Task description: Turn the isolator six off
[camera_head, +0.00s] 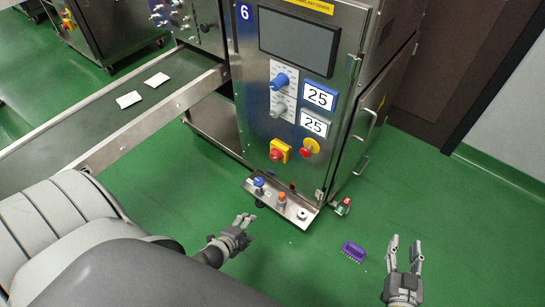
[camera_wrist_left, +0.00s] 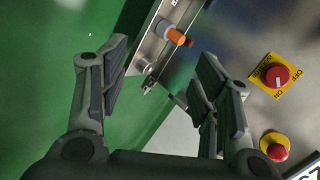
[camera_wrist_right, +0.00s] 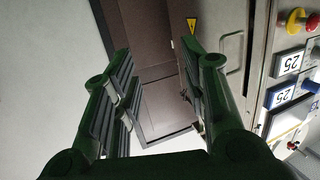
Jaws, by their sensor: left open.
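Machine six stands ahead, marked by a blue "6" label (camera_head: 245,12). Its isolator is a red rotary switch (camera_head: 277,155) on a yellow plate, low on the steel front. In the left wrist view the isolator (camera_wrist_left: 277,76) is at the right, its plate lettered OFF and ON. My left gripper (camera_head: 247,222) is open and empty, below and in front of the isolator, apart from it. My right gripper (camera_head: 404,246) is open and empty over the floor at the right. The isolator is not in the right wrist view.
A red mushroom button (camera_head: 307,151) sits right of the isolator. A tilted ledge (camera_head: 280,208) with knobs juts out below. A purple object (camera_head: 353,252) lies on the green floor. A conveyor (camera_head: 60,140) carries two white packets at the left.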

